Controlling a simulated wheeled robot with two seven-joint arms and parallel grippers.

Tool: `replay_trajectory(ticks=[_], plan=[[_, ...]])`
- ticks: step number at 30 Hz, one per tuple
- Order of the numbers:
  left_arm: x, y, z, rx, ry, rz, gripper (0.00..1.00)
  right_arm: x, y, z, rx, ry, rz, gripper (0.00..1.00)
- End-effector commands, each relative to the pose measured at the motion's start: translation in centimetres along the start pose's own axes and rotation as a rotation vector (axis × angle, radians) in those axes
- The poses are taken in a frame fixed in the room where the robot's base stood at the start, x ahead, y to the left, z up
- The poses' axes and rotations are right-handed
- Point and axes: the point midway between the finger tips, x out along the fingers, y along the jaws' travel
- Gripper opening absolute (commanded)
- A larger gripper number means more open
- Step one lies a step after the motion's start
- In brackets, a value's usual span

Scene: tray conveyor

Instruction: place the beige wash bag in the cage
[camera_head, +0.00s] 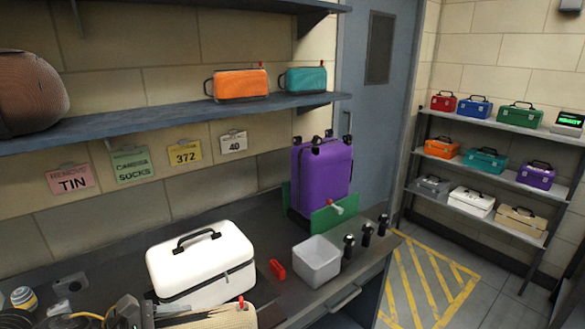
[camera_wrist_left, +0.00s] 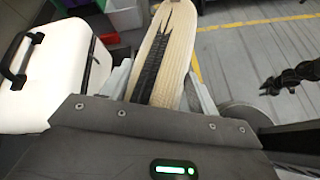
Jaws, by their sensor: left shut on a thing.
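The beige wash bag (camera_wrist_left: 178,60) is between the two fingers of my left gripper (camera_wrist_left: 160,85) in the left wrist view, which is shut on it. Its top shows a dark strip along the middle. In the head view the bag (camera_head: 222,318) is at the bottom edge, partly cut off, with a red tab on it, in front of the white case. My left gripper (camera_head: 150,312) is at its left there, mostly cut off. I cannot make out a cage in either view. My right gripper is not seen.
A white case (camera_head: 200,265) stands on the dark counter, close to the held bag. Right of it are a red clip (camera_head: 277,269), a grey bin (camera_head: 317,262) and a purple suitcase (camera_head: 322,178). A rack (camera_head: 480,170) of cases stands at the right, beyond yellow-striped floor (camera_head: 430,282).

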Motion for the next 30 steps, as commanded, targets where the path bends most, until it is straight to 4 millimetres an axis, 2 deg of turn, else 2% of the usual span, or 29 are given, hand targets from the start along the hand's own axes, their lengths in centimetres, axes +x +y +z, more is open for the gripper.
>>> replay_trajectory(ticks=[4,7,11,18,23,30], plan=[[0.3,-0.1,0.0,-0.009,0.000,0.015,0.24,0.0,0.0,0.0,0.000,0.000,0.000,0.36],[1.4,-0.9,-0.6,-0.043,0.020,0.064,0.24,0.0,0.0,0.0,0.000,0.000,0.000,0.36],[2.5,-2.3,-2.4,-0.124,0.071,0.190,0.24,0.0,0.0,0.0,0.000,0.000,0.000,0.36],[2.5,-3.7,-5.2,-0.207,0.134,0.347,0.24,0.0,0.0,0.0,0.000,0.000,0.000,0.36],[2.3,-3.9,-5.7,-0.214,0.144,0.373,0.24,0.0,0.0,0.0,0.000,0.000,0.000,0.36],[2.9,-3.8,-5.3,-0.206,0.138,0.362,0.24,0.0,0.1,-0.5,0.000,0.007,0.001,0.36]])
